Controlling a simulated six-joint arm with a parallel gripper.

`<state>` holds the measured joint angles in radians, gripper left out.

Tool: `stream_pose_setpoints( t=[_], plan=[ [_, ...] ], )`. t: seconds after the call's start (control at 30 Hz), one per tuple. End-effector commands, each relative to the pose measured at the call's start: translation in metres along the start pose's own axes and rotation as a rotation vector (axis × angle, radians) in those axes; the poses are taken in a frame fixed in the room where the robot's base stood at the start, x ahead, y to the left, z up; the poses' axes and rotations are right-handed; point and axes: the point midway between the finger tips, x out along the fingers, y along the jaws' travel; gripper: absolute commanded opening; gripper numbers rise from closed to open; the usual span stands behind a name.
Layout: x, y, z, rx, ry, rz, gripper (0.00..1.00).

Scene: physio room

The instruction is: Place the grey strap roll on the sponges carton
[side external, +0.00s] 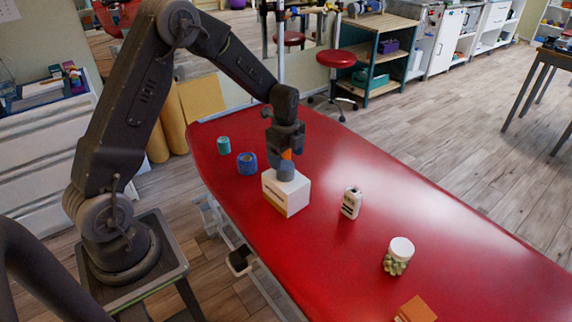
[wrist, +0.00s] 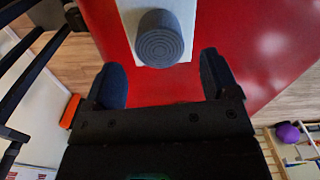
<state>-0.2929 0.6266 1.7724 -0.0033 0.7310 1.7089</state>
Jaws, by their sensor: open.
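The grey strap roll (side external: 286,171) sits on top of the white sponges carton (side external: 287,196), which stands on the red table. In the wrist view the roll (wrist: 160,40) shows its spiral end and lies over the white carton top (wrist: 130,10). My gripper (side external: 286,155) is just above the roll in the side view. In the wrist view my gripper (wrist: 161,80) has its two dark fingers spread wide with nothing between them; the roll is beyond the fingertips.
On the red table (side external: 430,205) stand a blue tape roll (side external: 247,163), a teal roll (side external: 224,146), a small white bottle (side external: 351,202), a white-lidded jar (side external: 398,256) and an orange box (side external: 416,310). The right part of the table has free room.

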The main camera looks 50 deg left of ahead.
Motion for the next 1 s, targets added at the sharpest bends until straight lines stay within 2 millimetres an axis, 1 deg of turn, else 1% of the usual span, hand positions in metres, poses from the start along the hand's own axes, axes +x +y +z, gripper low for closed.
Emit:
stream_pose_setpoints(
  t=[0.03,0.2,0.3,0.5,0.57,0.63,0.67,0.77,0.8,0.87,0.9,0.97,1.0],
  plan=[
    [-0.014,-0.001,0.000,0.000,-0.001,-0.007,0.81],
    [-0.048,-0.001,0.000,0.000,-0.001,-0.004,0.81],
    [-0.063,-0.001,0.000,0.000,-0.001,-0.003,0.81],
    [-0.081,0.001,-0.001,-0.007,-0.001,-0.003,0.81],
    [-0.089,0.004,-0.004,-0.031,-0.002,-0.014,0.81],
    [-0.105,0.012,-0.011,-0.088,-0.002,-0.037,0.81],
    [-0.113,0.018,-0.015,-0.122,-0.002,-0.050,0.81],
    [-0.146,0.043,-0.032,-0.278,0.007,-0.107,0.81],
    [-0.159,0.056,-0.039,-0.349,0.016,-0.131,0.81],
    [-0.176,0.076,-0.049,-0.460,0.034,-0.167,0.81],
    [-0.186,0.091,-0.055,-0.533,0.049,-0.190,0.81],
    [-0.199,0.112,-0.063,-0.643,0.077,-0.223,0.81],
    [-0.207,0.127,-0.068,-0.716,0.098,-0.244,0.81]
  ],
)
